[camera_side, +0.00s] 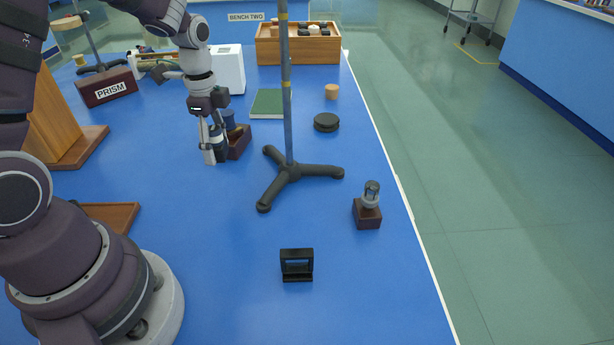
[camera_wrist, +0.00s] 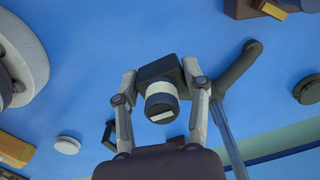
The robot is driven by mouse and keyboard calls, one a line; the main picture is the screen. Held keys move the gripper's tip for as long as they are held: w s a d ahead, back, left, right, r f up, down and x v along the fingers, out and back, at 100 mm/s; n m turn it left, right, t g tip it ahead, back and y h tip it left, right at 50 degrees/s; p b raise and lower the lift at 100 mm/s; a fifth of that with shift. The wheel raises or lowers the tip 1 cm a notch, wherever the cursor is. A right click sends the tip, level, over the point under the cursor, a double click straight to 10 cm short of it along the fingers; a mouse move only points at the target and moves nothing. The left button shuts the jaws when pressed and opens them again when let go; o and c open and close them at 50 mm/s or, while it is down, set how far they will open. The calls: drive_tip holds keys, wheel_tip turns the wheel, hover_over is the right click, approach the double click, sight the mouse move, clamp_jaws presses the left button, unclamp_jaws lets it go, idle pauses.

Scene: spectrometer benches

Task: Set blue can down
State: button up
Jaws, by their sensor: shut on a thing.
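My gripper (camera_side: 216,153) points down over the blue bench, left of the stand's tripod foot. In the wrist view my gripper (camera_wrist: 160,70) has one finger on each side of a dark can (camera_wrist: 161,104) with a pale band, shut on it. The can looks dark navy here and seems upright. In the side view the fingers hide most of it. I cannot tell whether the can touches the bench.
A metal stand (camera_side: 290,140) rises right of my gripper. A green book (camera_side: 267,104), black disc (camera_side: 326,122), small lamp on a block (camera_side: 367,212) and black frame (camera_side: 297,264) lie around. Bare blue bench shows in front of my gripper.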

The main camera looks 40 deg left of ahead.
sight(221, 191)
drive_tip(key=f, duration=0.5)
drive_tip(key=a+f, duration=0.1)
drive_tip(key=f, duration=0.2)
drive_tip(key=shift+s+f, duration=0.1)
drive_tip(key=shift+s, duration=0.25)
drive_tip(key=o, duration=1.1)
drive_tip(key=shift+f, duration=0.1)
drive_tip(key=r, duration=1.2)
drive_tip(key=shift+d+r, duration=0.2)
drive_tip(key=shift+r, duration=0.15)
drive_tip(key=s+d+r+n+t, duration=0.5)
drive_tip(key=s+d+r+n, duration=0.2)
drive_tip(key=d+n, duration=0.3)
drive_tip(key=shift+s+r+n+t, duration=0.3)
drive_tip(key=shift+s+r+n, duration=0.1)
drive_tip(key=shift+r+n, duration=0.25)
